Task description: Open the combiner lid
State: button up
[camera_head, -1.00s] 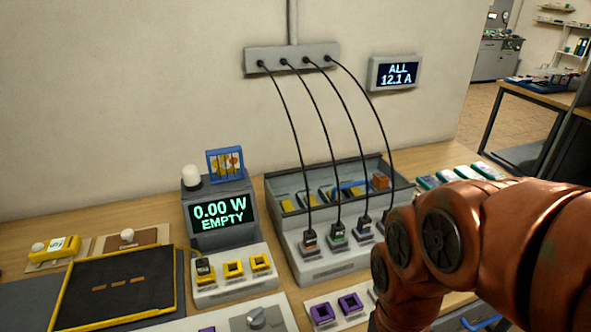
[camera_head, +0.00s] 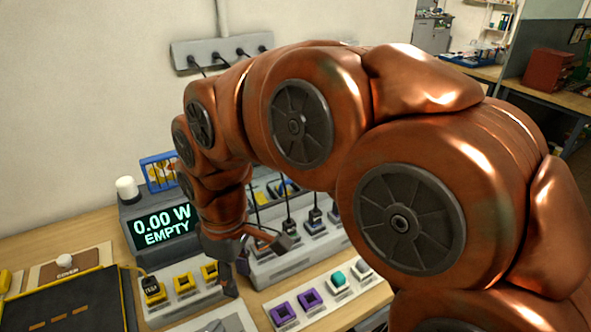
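The grey combiner box (camera_head: 283,268) stands on the bench, with black cables plugged into sockets along its front. My arm hides much of it, and I cannot make out its lid; only part of its open-looking rear section with blue and yellow parts shows. My gripper (camera_head: 257,266) points down in front of the box's left end, its fingers spread apart and nothing seen between them. I cannot tell whether it touches the box.
A display (camera_head: 163,226) reading 0.00 W EMPTY stands left of the box. A white strip with yellow sockets (camera_head: 184,284) and one with purple sockets (camera_head: 283,313) lie in front. Cables hang from a wall bracket (camera_head: 190,55).

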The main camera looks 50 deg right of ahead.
jog(key=w+d+r+n+t+p, duration=0.1)
jog(key=w+d+r+n, duration=0.4)
jog(key=d, duration=0.6)
jog(key=w+d+r+n+t, duration=0.1)
jog(key=w+d+n, duration=0.1)
jog(key=w+d, duration=0.7)
jog(key=s+d+n, duration=0.2)
jog(key=d, duration=1)
jog(key=shift+t+h, duration=0.4)
jog(key=shift+w+d+f+p, duration=0.1)
jog(key=shift+w+f+p, duration=0.3)
jog(key=shift+f, duration=0.9)
jog(key=shift+w+a+f+p, duration=0.15)
jog(key=shift+f+p, duration=0.5)
jog(key=shift+f, duration=0.65)
jog(key=shift+w+d+f+p, duration=0.2)
jog(key=shift+f+p, duration=0.3)
jog(key=shift+f, duration=0.8)
jog(key=shift+c, duration=0.2)
grip_shut()
